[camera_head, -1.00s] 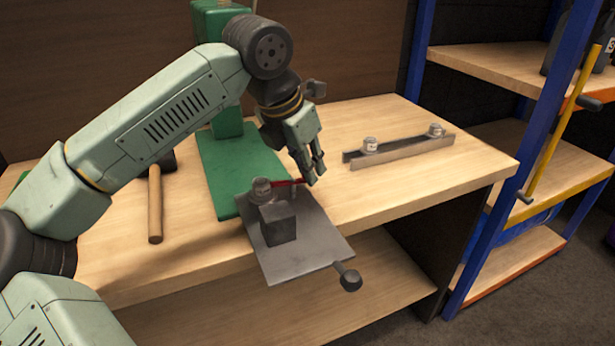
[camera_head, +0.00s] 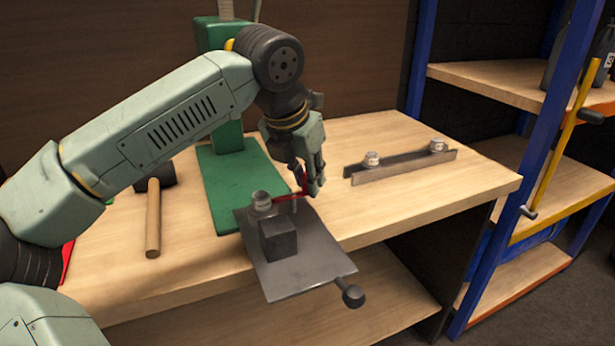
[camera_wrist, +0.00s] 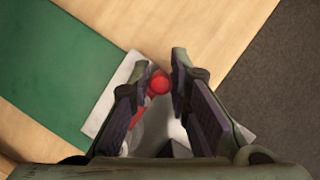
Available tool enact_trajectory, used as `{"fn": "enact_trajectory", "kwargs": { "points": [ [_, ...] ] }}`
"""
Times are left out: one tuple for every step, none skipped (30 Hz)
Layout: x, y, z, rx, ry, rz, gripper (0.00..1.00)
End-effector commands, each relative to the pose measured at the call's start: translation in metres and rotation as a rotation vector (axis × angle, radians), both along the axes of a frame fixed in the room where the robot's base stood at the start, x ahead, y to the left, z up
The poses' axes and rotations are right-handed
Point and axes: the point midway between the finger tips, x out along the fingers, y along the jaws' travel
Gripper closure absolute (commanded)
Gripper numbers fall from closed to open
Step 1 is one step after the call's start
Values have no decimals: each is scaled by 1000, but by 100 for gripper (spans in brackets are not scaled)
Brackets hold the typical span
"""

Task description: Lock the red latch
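The red latch (camera_head: 287,197) is on the grey metal plate (camera_head: 305,272), beside a small round metal fitting (camera_head: 261,201) and a dark grey block (camera_head: 278,240). A red part of it rises at its right end, next to my fingers. My gripper (camera_head: 314,188) points down at that end. In the wrist view the round red knob (camera_wrist: 160,82) sits between my two fingers (camera_wrist: 163,70). The fingers are apart, with a gap at the knob's right. The left finger is very near the knob; I cannot tell whether it touches. The finger partly hides the latch arm.
The plate overhangs the wooden bench (camera_head: 400,205) front, with a dark-knobbed lever (camera_head: 352,295) at its corner. A green stand (camera_head: 228,180) is behind. A hammer (camera_head: 153,220) lies left. A metal rail (camera_head: 405,165) lies right. Blue-framed shelves (camera_head: 480,170) stand at far right.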

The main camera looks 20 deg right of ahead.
Motion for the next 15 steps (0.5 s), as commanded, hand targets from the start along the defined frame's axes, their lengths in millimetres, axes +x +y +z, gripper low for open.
{"fn": "enact_trajectory", "kwargs": {
  "points": [
    [0, 0, 0, -1, -1, 0, 78],
    [0, 0, 0, 0, 0, 0, 76],
    [0, 0, 0, 0, 0, 0, 74],
    [0, 0, 0, 0, 0, 0, 72],
    [0, 0, 0, 0, 0, 0, 70],
    [0, 0, 0, 0, 0, 0, 67],
    [0, 0, 0, 0, 0, 0, 65],
    [0, 0, 0, 0, 0, -1, 64],
    [0, 0, 0, 0, 0, -1, 64],
    [0, 0, 0, 0, 0, -1, 64],
    [0, 0, 0, 0, 0, -1, 64],
    [0, 0, 0, 0, 0, -1, 64],
    [0, 0, 0, 0, 0, -1, 64],
    [0, 0, 0, 0, 1, -1, 64],
    [0, 0, 0, 1, 0, -1, 64]
  ]
}}
